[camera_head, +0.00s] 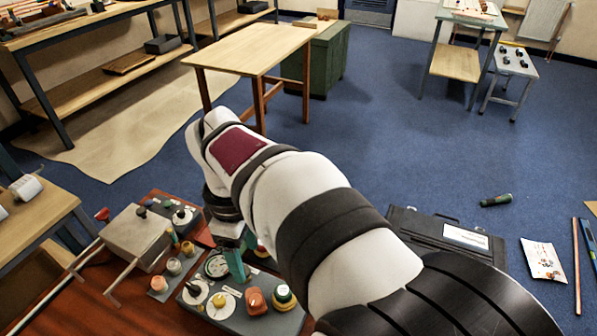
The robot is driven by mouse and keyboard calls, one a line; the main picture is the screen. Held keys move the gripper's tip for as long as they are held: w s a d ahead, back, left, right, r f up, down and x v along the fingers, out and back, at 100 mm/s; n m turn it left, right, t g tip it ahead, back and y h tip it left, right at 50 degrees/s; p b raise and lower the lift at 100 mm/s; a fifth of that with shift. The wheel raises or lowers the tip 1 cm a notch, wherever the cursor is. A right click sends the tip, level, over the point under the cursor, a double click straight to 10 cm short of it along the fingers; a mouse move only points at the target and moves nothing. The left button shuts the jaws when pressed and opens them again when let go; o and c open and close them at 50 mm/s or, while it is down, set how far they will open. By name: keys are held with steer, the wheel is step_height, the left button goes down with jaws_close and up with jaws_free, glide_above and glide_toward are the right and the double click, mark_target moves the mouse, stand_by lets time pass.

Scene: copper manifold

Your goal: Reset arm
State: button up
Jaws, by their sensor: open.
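My arm reaches from the lower right to the upper left, and its wrist bends down over a reddish-brown work surface (75,311). My gripper (243,262) is partly hidden under the wrist; what look like its teal fingers are apart, low over a dark grey board (240,312). The board carries several round pieces, among them an orange knob (255,301) and a green-and-yellow knob (284,295). I see nothing held between the fingers. My forearm hides the right part of the work surface.
A grey box (135,236) with thin pipes stands left of my gripper. Small knobs and gauges crowd around it. A wooden table (250,48) stands beyond my arm.

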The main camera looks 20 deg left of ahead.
stand_by(0.3)
steer(key=s+d+r+m+y, duration=0.1)
steer(key=d+m, duration=0.7)
steer(key=d, duration=0.3)
steer(key=s+d+r+m, duration=0.1)
steer(key=s+d+m, duration=0.1)
steer(key=d+m, duration=0.75)
steer(key=s+d+f+m, duration=0.3)
steer(key=s+d+m, duration=0.5)
steer(key=shift+f+y, duration=0.4)
